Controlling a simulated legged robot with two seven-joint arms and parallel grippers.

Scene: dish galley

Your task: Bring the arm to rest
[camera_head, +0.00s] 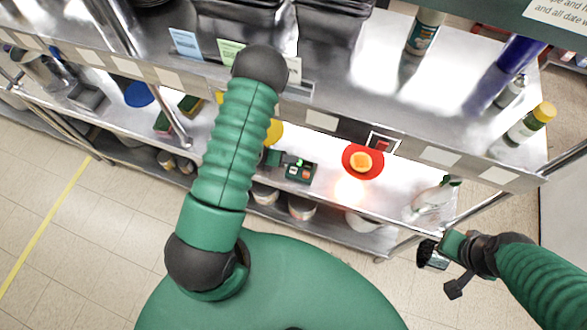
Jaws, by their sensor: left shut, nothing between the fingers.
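My left arm rises from my green body and bends at a black joint over the upper shelf. My left gripper (298,172) shows small and dark past the arm, above the lower shelf. It is shut and holds nothing. The arm hides part of its wrist. My right arm comes in from the right edge. The right gripper (441,262) shows dark parts in front of the shelf's right end, and its finger opening is unclear.
A steel shelf unit (400,140) fills the upper view. On its lower shelf lie a red plate (375,171) with an orange thing (360,162) and a clear spray bottle (432,199). A yellow-capped bottle (529,122) stands upper right. Tiled floor (85,235) is clear at left.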

